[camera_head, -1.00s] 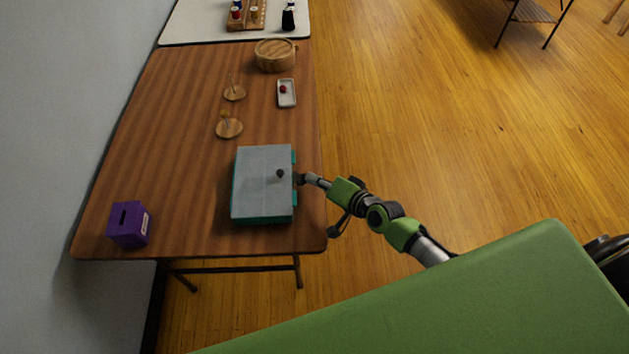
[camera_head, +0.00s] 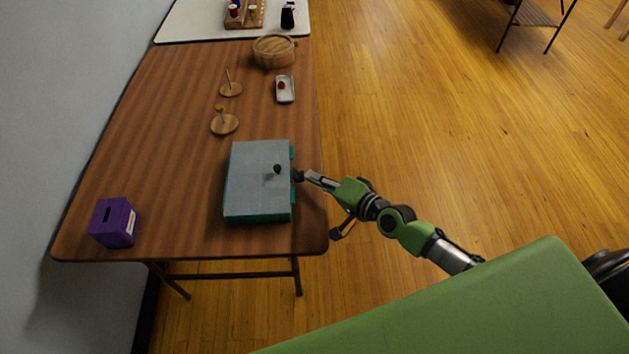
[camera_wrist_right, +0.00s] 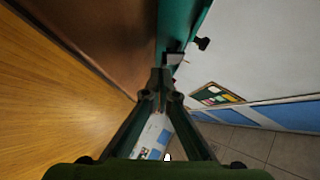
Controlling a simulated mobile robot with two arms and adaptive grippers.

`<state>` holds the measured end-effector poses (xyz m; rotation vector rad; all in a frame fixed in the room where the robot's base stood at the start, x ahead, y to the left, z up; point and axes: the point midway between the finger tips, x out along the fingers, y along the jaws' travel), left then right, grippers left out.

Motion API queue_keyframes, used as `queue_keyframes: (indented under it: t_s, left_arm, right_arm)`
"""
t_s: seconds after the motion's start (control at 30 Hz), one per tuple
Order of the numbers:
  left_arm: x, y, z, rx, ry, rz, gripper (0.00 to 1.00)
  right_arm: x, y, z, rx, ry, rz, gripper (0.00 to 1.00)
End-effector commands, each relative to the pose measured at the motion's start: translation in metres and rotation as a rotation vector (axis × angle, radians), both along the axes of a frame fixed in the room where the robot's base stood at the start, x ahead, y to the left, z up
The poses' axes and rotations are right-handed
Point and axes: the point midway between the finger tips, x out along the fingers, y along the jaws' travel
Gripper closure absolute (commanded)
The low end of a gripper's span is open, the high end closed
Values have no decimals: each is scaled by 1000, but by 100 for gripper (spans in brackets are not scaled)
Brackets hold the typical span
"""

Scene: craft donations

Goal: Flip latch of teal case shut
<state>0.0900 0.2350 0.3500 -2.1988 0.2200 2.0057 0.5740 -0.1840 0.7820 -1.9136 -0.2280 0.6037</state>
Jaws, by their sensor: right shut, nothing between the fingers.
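The teal case (camera_head: 258,217) lies on the wooden table with its grey lid (camera_head: 258,180) down. A small dark knob (camera_head: 277,169) shows over the lid, and also in the right wrist view (camera_wrist_right: 203,43). A teal tab (camera_head: 292,153) sticks out on the case's right side. My right gripper (camera_head: 299,176) is at that side, near the edge. In the right wrist view its fingertips (camera_wrist_right: 160,84) are together and empty, close to a small grey-and-teal latch part (camera_wrist_right: 173,58). I cannot tell whether they touch it. My left gripper is out of view.
A purple box (camera_head: 114,223) stands at the table's near left corner. Two round wooden stands (camera_head: 224,125), a small white tray (camera_head: 285,95) with a red item, and a round wooden basket (camera_head: 274,52) sit farther back.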

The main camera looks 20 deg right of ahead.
Motion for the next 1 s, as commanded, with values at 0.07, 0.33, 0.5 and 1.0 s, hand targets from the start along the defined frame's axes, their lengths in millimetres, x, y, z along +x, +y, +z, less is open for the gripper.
queue_keyframes:
  t_s: [0.07,0.33,0.5,1.0]
  left_arm:
    - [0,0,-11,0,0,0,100]
    - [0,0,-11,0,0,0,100]
    - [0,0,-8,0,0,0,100]
    - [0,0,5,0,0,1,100]
  right_arm:
    - [-1,2,-7,2,1,0,100]
    - [0,2,-6,0,1,1,100]
    - [0,2,-3,-1,2,0,100]
    - [0,2,10,-1,2,1,100]
